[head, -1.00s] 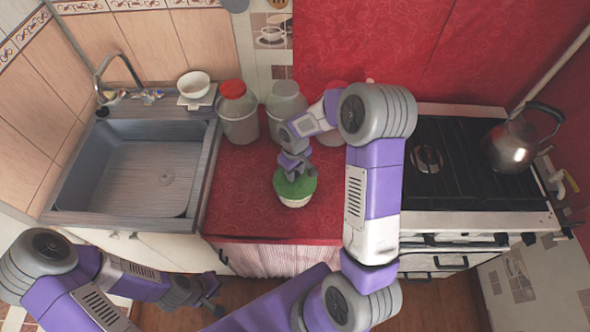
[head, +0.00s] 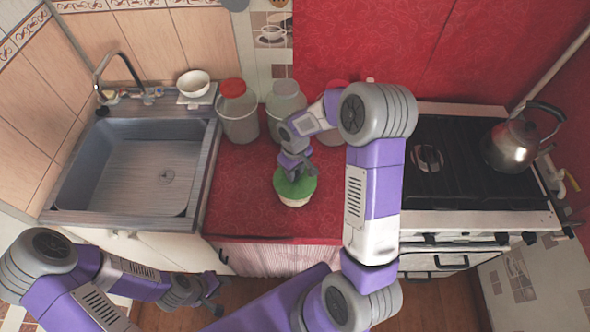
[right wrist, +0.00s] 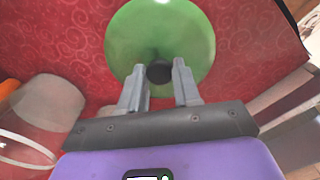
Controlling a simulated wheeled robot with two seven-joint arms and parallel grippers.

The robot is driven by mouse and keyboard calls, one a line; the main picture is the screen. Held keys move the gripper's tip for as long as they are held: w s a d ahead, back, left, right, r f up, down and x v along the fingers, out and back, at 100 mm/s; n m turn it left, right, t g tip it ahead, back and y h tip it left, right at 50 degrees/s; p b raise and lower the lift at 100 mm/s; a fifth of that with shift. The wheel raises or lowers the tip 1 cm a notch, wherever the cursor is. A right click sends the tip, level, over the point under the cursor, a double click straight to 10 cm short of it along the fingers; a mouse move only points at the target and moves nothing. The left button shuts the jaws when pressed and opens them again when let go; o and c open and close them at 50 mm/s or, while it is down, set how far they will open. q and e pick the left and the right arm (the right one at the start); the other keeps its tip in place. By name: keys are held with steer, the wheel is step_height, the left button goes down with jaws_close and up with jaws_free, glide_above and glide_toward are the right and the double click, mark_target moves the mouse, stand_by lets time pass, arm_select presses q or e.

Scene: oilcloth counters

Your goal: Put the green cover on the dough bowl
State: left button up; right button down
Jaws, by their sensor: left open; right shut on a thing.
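The green cover (head: 304,187) is on top of the pale dough bowl (head: 294,202) on the red counter; only the bowl's front side shows below it. The cover also fills the upper middle of the right wrist view (right wrist: 190,35). My right gripper (head: 293,169) is above the cover, with its fingers (right wrist: 158,75) shut on the cover's dark knob (right wrist: 159,73). I cannot tell whether the cover's rim is seated evenly all round. My left gripper (head: 213,297) is open and empty, low in front of the counter.
Jars, including a red-lidded one (head: 238,112) and a grey-lidded one (head: 285,108), stand behind the bowl. A sink (head: 75,170) with a white bowl (head: 193,83) behind it is at left. A stove (head: 475,200) with a kettle (head: 512,143) is at right. The counter left of the bowl is clear.

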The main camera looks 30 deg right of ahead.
steer(key=shift+f, duration=0.25)
steer(key=c, duration=0.7)
jaws_free()
steer(key=shift+r, duration=0.2)
steer(key=shift+r+p, duration=2.15)
steer(key=shift+r, duration=0.75)
